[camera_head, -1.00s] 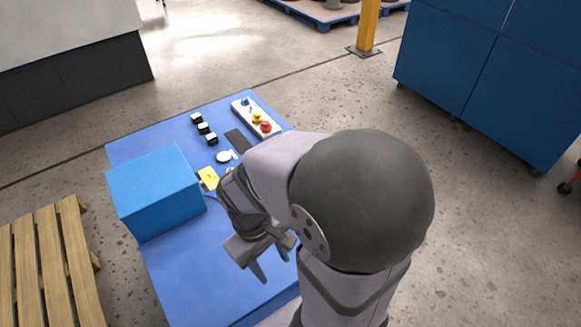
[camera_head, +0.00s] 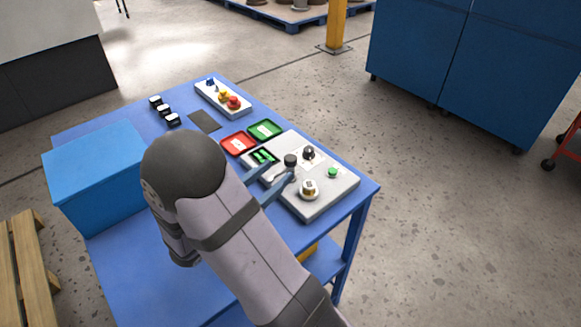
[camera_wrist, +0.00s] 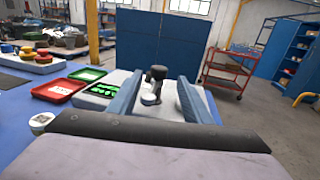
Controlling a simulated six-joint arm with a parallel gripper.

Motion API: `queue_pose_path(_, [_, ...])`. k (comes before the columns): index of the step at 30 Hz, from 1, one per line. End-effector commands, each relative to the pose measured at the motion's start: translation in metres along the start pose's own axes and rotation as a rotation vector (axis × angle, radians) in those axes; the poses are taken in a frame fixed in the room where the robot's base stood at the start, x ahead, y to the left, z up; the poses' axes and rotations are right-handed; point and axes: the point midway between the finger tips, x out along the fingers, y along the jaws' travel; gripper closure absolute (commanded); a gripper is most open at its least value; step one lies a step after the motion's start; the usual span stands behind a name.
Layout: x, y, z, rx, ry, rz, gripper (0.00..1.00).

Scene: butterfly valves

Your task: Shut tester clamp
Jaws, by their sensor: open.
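The tester (camera_head: 325,190) is a light grey box at the right end of the blue table, with small fittings on top. A dark upright part with a black head, seemingly the clamp (camera_head: 290,161), stands on it. In the wrist view the clamp (camera_wrist: 156,75) rises between my two blue fingers, with a pale round piece at its base. My gripper (camera_head: 282,168) is open, its fingers to either side of the clamp; I cannot tell whether they touch it.
On the tester stand a brass-and-white round part (camera_head: 309,189), a black knob (camera_head: 308,153) and a green button (camera_head: 333,172). Red (camera_head: 238,143) and green (camera_head: 265,130) trays lie behind.

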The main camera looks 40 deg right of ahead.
Motion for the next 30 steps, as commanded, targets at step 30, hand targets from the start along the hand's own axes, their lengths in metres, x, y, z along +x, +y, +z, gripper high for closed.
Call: queue_pose_path(30, [0.073,0.001,0.001,-0.002,-0.004,0.005,0.55])
